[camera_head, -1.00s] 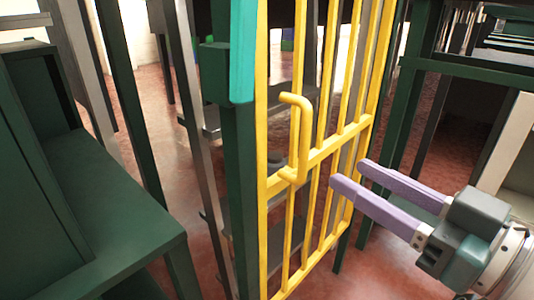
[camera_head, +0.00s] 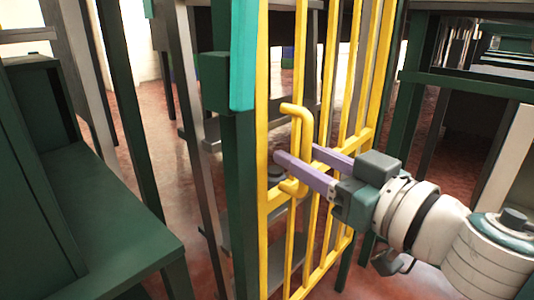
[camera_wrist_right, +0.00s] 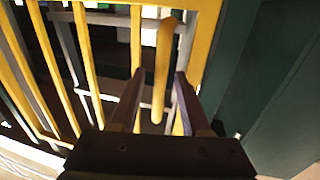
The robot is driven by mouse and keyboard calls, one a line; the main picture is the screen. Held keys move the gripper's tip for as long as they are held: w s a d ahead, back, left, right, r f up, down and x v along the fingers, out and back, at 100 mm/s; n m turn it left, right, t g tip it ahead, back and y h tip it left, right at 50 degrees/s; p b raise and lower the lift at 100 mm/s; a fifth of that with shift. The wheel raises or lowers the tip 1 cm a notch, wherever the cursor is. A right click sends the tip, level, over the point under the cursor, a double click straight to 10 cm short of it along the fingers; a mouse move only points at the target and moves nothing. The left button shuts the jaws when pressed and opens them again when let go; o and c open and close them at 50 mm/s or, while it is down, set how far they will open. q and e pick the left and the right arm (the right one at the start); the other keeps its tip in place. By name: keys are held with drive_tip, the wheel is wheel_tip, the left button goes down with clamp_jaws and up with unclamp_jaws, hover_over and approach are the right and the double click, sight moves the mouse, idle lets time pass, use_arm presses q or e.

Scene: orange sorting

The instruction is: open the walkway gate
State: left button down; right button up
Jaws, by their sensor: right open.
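The yellow barred walkway gate (camera_head: 263,226) stands upright beside a dark green post (camera_head: 240,190) in the head view. Its yellow loop handle (camera_head: 304,125) sticks out toward me near the gate's left edge. My right gripper (camera_head: 296,152) reaches in from the right with its purple fingers apart, at the lower part of the handle. In the right wrist view the handle (camera_wrist_right: 164,60) comes down between the two open fingers (camera_wrist_right: 158,100). I cannot tell whether a finger touches it. My left gripper is not in view.
A dark green bench-like structure (camera_head: 110,235) fills the left side. A teal piece (camera_head: 243,55) runs down the post beside the gate. Dark green frames (camera_head: 465,85) stand on the right. Reddish floor (camera_head: 200,215) shows between the structures.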

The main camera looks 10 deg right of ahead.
clamp_jaws()
idle(1.3)
